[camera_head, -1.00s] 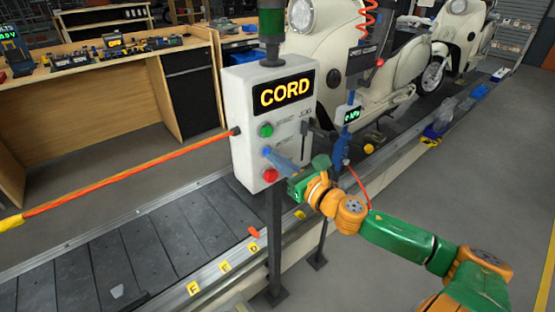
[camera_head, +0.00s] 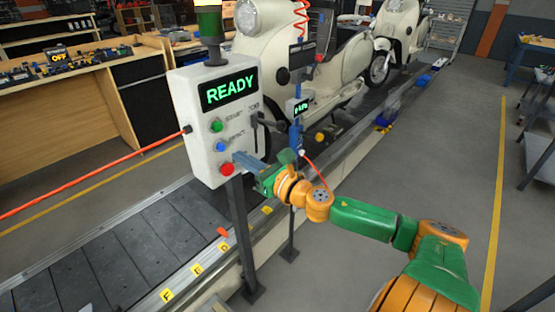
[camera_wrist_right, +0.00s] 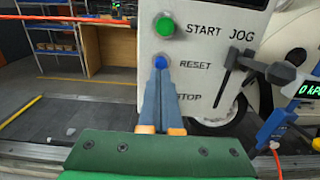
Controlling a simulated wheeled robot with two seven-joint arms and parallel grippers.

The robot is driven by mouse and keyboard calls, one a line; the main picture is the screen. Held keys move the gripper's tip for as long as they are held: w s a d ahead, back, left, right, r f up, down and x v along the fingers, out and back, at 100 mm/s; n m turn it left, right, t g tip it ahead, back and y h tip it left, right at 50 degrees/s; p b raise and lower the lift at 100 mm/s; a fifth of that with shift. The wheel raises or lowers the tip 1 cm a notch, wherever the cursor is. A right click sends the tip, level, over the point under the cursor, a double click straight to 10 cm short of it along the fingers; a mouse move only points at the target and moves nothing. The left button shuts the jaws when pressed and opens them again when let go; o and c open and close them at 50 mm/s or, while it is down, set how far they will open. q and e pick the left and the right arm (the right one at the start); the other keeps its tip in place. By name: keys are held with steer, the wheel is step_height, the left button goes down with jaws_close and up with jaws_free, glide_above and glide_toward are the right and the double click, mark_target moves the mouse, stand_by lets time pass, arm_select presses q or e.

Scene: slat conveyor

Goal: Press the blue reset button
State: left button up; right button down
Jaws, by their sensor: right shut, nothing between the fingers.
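The blue reset button (camera_head: 221,146) is on the front of a white control box (camera_head: 203,130), between a green and a red button. In the right wrist view the blue button (camera_wrist_right: 160,61) shows just above my fingertips, beside the label RESET. My right gripper (camera_head: 237,157) is shut and empty, its blue-grey fingers pointing at the panel. In the head view a small gap shows between the fingertips and the blue button. The box's display (camera_head: 229,89) reads READY in green. My left gripper is not in view.
The green start button (camera_head: 216,126) is above and the red stop button (camera_head: 227,169) below; my fingers hide the red one in the wrist view. A jog lever (camera_wrist_right: 250,65) sits to the right. An orange cord (camera_head: 95,175) runs left from the box. Cream scooters stand on the conveyor behind.

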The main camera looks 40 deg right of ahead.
steer(key=s+d, duration=0.1)
steer(key=s, duration=0.6)
steer(key=shift+s+f, duration=0.3)
steer(key=shift+f, duration=0.05)
steer(key=shift+s, duration=0.1)
